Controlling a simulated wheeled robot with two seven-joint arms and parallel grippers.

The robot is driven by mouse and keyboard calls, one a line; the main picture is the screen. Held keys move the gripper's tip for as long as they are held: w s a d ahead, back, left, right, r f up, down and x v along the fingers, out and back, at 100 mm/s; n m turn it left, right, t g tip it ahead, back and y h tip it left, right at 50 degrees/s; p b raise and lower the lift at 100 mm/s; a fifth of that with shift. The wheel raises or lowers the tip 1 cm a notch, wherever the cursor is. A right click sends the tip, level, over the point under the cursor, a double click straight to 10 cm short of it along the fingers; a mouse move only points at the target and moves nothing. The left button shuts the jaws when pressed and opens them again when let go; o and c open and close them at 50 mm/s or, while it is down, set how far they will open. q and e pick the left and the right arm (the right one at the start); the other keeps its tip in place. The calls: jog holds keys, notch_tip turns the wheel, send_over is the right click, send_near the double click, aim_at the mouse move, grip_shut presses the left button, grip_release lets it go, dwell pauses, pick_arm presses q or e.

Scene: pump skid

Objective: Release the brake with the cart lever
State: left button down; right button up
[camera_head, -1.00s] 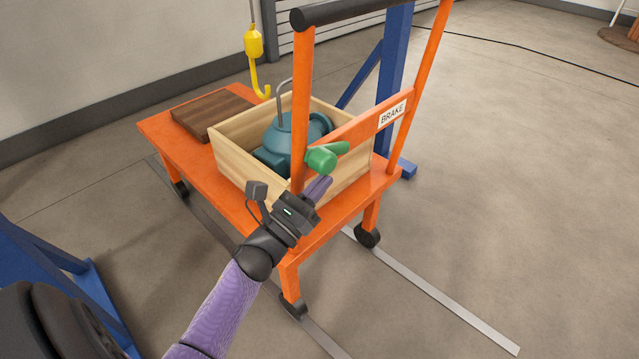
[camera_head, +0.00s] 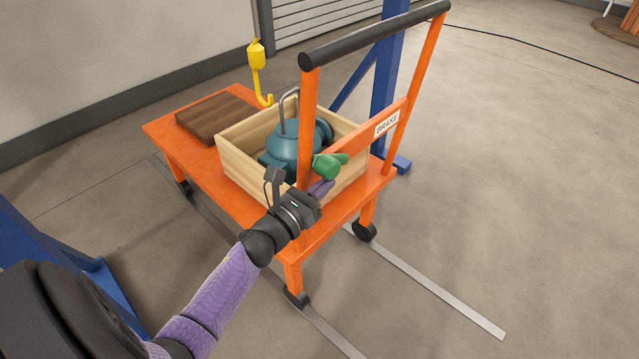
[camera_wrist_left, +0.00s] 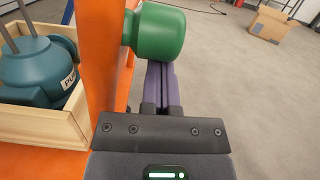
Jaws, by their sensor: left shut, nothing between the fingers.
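The orange cart (camera_head: 215,170) stands on floor rails and has a handle frame with a crossbar labelled BRAKE (camera_head: 387,123). The green brake lever (camera_head: 328,165) sits on the frame's near post, its grip pointing right along the crossbar. My left gripper (camera_head: 322,190) is shut and empty just below the lever. In the left wrist view, the purple fingers (camera_wrist_left: 161,85) are together, with their tips at the underside of the green lever hub (camera_wrist_left: 158,33); I cannot tell whether they touch. My right gripper is not in view.
A wooden crate (camera_head: 235,164) on the cart holds a teal pump (camera_head: 290,150). A yellow hook (camera_head: 258,75) hangs near a brown board (camera_head: 215,112). The blue gantry post (camera_head: 388,70) stands behind. Floor to the right is clear; a cardboard box (camera_wrist_left: 270,25) lies farther off.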

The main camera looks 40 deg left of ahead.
aim_at(324, 172)
pick_arm(q)
jog(key=r+p, duration=0.1)
jog(key=r+g+p, duration=0.1)
jog(key=p, duration=0.1)
jog(key=r+g+p, duration=0.1)
jog(key=p, duration=0.1)
jog(key=shift+w+r, duration=0.25)
jog(key=shift+w+g+p, duration=0.25)
jog(key=shift+g+p, duration=0.15)
jog(key=shift+p, duration=0.25)
jog(key=shift+w+d+r, duration=0.1)
jog(key=shift+w+r, duration=0.2)
jog(key=shift+r, duration=0.05)
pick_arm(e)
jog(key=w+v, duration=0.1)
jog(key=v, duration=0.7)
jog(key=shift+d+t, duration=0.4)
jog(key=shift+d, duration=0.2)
pick_arm(q)
jog(key=shift+r, duration=0.1)
jog(key=shift+w+r, duration=0.1)
jog(key=shift+w, duration=0.05)
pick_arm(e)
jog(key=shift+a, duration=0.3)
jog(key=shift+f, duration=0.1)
